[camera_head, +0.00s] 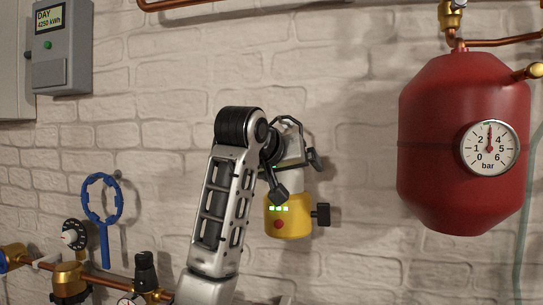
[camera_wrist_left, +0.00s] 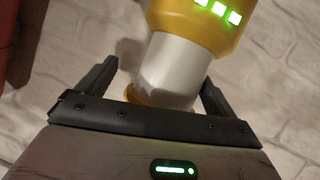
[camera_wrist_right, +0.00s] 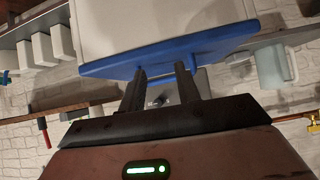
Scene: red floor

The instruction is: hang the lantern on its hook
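The lantern (camera_head: 290,222) has a yellow base with green lights and a red button, below a pale middle part. It is roughly upright in front of the brick wall, with no support visible beneath it. In the left wrist view the lantern (camera_wrist_left: 178,62) shows its white middle and yellow collar between the fingers. My left gripper (camera_head: 296,176) is around its upper part from above; its fingers (camera_wrist_left: 160,72) seem shut on the collar, though a gap shows beside the white part. I cannot make out the hook.
A red tank (camera_head: 462,185) with a pressure gauge (camera_head: 489,148) stands at right. A grey meter box (camera_head: 63,50) is at upper left; a blue ring-headed tool (camera_head: 104,245) and pipes are at lower left. A blue-edged surface (camera_wrist_right: 170,55) lies beyond my right gripper.

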